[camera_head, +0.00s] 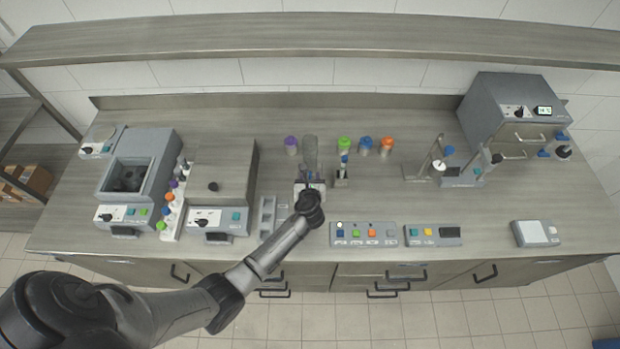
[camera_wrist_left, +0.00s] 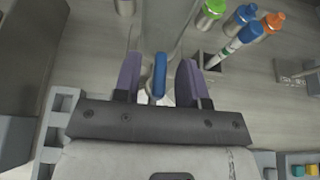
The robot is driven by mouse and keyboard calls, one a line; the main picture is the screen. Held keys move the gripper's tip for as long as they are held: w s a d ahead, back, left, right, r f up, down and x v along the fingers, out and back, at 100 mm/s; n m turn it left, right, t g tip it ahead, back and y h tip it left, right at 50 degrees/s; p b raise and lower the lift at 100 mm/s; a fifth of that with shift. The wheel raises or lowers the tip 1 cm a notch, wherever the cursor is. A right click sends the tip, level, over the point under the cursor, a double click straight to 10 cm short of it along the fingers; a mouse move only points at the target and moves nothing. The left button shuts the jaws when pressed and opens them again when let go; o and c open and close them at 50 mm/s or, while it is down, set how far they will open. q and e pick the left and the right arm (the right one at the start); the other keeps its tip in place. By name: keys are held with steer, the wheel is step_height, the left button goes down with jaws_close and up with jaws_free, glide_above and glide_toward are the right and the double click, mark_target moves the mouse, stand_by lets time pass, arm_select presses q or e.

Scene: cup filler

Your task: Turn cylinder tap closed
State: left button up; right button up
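The tall grey see-through cylinder (camera_head: 310,150) stands near the middle of the bench. In the left wrist view the cylinder (camera_wrist_left: 172,22) rises behind a blue tap handle (camera_wrist_left: 159,74). My left gripper (camera_head: 309,186) is at the cylinder's lower front. In the left wrist view its two purple-grey fingers (camera_wrist_left: 158,80) stand apart, one on each side of the blue handle. A gap shows on both sides, so it is open and not gripping. The tap body is mostly hidden by the gripper. My right gripper is in neither view.
A grey slotted holder (camera_head: 267,216) is left of the gripper. A button panel (camera_head: 363,234) lies at the front right. Bench between panel and machine is partly clear.

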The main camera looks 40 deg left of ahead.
arm_select(q)
steer(key=shift+c, duration=0.3)
jaws_close()
